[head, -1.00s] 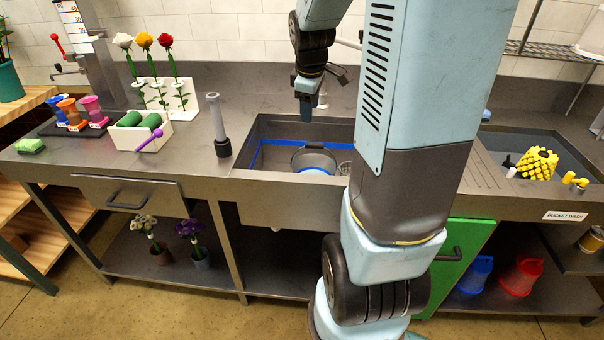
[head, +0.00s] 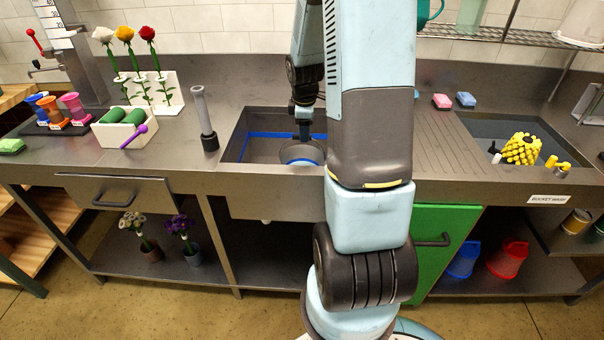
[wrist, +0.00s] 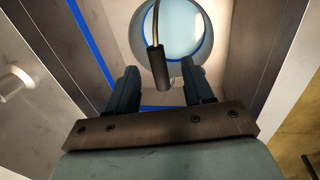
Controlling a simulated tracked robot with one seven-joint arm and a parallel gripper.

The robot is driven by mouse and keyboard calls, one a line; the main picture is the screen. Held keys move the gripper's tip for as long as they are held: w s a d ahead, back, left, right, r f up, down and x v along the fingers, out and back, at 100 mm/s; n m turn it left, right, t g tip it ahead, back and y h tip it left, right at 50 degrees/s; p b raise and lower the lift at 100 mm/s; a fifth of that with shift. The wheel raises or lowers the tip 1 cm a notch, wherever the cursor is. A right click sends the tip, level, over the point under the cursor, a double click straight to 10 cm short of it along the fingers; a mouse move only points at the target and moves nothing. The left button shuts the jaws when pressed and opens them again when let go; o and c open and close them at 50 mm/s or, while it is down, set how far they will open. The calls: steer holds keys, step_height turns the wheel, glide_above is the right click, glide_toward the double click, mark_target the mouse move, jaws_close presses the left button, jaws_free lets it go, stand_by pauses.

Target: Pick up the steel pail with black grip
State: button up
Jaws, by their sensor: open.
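The steel pail (head: 296,153) stands in the left sink basin (head: 236,150), partly hidden by my arm in the head view. In the wrist view the pail (wrist: 182,32) shows from above as a round opening with light blue inside. Its thin wire handle rises towards the camera and ends in the black grip (wrist: 160,68). My gripper (wrist: 159,72) is open, with one finger on each side of the black grip. I see gaps on both sides, so the fingers appear apart from it. In the head view my gripper (head: 304,130) hangs just above the pail.
The basin walls and a blue strip (wrist: 90,45) lie close around my gripper. A grey upright tube (head: 205,118) stands left of the basin. A white box with green rolls (head: 122,128) is farther left. A second sink with a yellow knobbly object (head: 521,149) is at right.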

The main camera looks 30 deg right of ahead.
steer(key=shift+w+f, duration=0.25)
steer(key=shift+f, duration=0.55)
steer(key=shift+w+f, duration=0.25)
steer(key=shift+f, duration=0.6)
steer(key=shift+w+f, duration=0.25)
steer(key=shift+f, duration=1.1)
jaws_close()
steer(key=shift+w, duration=0.15)
